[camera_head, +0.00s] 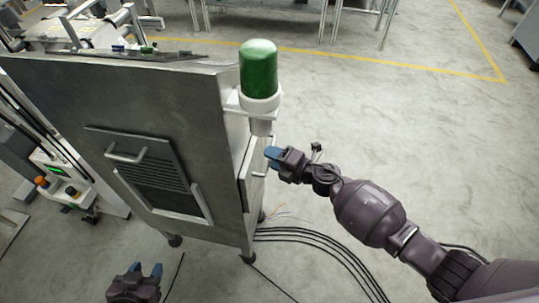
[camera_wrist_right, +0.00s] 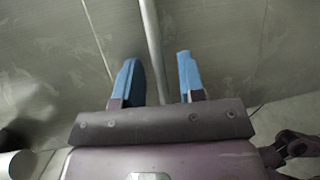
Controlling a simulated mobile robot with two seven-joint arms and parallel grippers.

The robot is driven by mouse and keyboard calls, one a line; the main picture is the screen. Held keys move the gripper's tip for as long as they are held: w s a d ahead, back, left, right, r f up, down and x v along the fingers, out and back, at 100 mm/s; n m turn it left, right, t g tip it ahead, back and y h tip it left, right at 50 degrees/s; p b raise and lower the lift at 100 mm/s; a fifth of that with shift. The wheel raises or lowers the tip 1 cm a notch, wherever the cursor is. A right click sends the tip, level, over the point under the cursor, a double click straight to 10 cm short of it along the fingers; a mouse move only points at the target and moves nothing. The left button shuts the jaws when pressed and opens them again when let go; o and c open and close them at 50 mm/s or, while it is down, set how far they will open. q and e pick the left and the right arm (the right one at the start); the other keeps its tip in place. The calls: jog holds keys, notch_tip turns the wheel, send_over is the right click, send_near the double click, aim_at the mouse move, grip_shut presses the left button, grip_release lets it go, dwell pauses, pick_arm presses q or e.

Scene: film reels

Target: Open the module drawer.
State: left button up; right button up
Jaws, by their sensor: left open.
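A grey metal cabinet (camera_head: 90,95) stands at the left in the head view. Its narrow right side has a light panel (camera_head: 247,190), which looks like a drawer front, with a bar handle (camera_head: 259,174). My right gripper (camera_head: 270,154) is at this side, close to the handle. In the right wrist view its blue fingers (camera_wrist_right: 157,58) are open, with a thin grey bar (camera_wrist_right: 149,25) between them and a gap on the right. I cannot tell whether they touch it. The panel looks closed. My left gripper (camera_head: 146,270) is open and empty, low in front of the cabinet.
A black louvred panel (camera_head: 155,180) with metal handles is on the cabinet's front. A green lamp (camera_head: 258,68) juts from the upper right corner, above my right gripper. Black cables (camera_head: 315,238) lie on the floor below my right arm. Floor to the right is clear.

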jog(key=shift+w+a+f, duration=0.1)
jog(key=shift+w+a, duration=0.3)
jog(key=shift+a, duration=0.1)
jog(key=shift+c, duration=0.3)
grip_shut()
